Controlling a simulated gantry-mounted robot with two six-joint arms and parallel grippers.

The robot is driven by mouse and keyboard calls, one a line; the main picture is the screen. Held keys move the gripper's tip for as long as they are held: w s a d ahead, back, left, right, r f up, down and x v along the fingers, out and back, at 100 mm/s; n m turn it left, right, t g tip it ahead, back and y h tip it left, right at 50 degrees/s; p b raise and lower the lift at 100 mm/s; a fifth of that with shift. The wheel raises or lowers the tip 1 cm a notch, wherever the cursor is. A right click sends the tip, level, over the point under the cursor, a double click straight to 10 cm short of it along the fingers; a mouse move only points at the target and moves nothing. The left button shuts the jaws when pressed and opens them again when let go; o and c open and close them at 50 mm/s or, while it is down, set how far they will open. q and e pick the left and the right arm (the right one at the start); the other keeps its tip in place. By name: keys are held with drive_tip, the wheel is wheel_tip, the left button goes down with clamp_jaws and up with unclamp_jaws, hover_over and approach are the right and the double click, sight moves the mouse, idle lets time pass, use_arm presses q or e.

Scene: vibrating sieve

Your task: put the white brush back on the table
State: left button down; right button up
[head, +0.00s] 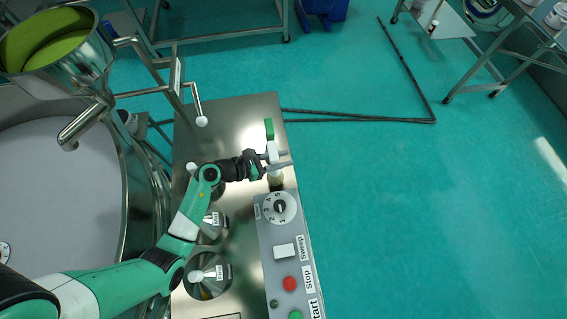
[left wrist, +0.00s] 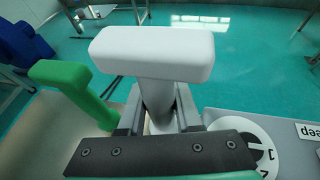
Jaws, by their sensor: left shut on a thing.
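The white brush (left wrist: 152,52) fills the middle of the left wrist view, its broad white handle top facing the camera. My left gripper (left wrist: 159,115) is shut on its stem. In the head view, the left gripper (head: 278,161) is over the far right part of the steel table (head: 235,125), with the white brush (head: 273,148) between its fingers. A tan part shows just below the fingers; I cannot tell whether it touches the table. A green-handled brush (head: 269,129) is close beside it, and its handle (left wrist: 72,88) shows left of the white one. My right gripper is not in view.
A control panel with a numbered dial (head: 280,208), a Sweep switch (head: 284,251) and a red Stop button (head: 290,283) is close to the gripper. Labelled round fittings (head: 207,275) are on the table. The large round sieve (head: 60,190) stands at left.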

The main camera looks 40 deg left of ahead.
use_arm(q)
drive_tip(key=shift+w+f+b, duration=0.15)
drive_tip(key=shift+f+b, duration=0.15)
drive_tip(key=shift+f, duration=0.6)
drive_tip(key=shift+w+f+b, duration=0.1)
drive_tip(key=shift+f+b, duration=0.2)
drive_tip(key=shift+f, duration=0.75)
drive_tip(key=c, duration=0.6)
unclamp_jaws()
drive_tip(key=p+v, duration=0.1)
drive_tip(key=v, duration=1.1)
drive_tip(key=shift+p, duration=0.3)
